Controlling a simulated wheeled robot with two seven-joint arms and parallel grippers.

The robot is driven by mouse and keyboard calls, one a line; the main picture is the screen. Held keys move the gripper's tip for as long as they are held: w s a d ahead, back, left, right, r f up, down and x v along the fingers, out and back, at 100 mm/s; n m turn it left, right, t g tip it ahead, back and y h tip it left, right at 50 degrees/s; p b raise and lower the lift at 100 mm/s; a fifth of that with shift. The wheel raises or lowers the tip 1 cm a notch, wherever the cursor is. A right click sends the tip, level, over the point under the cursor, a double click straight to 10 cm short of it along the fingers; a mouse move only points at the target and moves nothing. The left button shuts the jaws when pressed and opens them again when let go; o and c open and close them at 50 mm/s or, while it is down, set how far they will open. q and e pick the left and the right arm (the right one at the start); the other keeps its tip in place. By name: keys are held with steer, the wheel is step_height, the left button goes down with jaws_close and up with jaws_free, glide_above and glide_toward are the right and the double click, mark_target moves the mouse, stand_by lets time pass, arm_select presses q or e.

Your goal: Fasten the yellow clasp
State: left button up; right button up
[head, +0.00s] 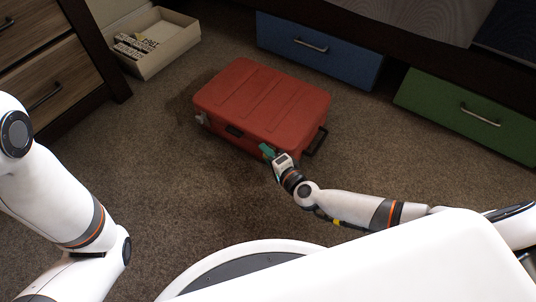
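A red hard case (262,98) lies flat on the carpet, with its lid down. A black handle (316,142) shows at its right end and a dark latch or grip (234,131) on its near side. A pale fitting (201,118) shows at its left corner. I cannot make out a yellow clasp on the case. My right gripper (272,153) is at the case's near side, towards the right corner, next to a small teal-green piece (266,149). The gripper's fingers are too small and hidden to tell open or shut, or contact. My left gripper is out of view.
An open beige box (170,50) with black-and-white items stands at the back left, by a wooden drawer unit (35,45). A blue drawer (318,52) and a green drawer (470,112) are behind and right. Carpet (170,190) left and in front of the case is clear.

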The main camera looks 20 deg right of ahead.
jaws_close()
steer(key=shift+f+p, duration=0.3)
steer(key=shift+f, duration=0.4)
steer(key=shift+s, duration=0.1)
steer(key=shift+o, duration=1.7)
jaws_free()
steer(key=shift+f, duration=0.1)
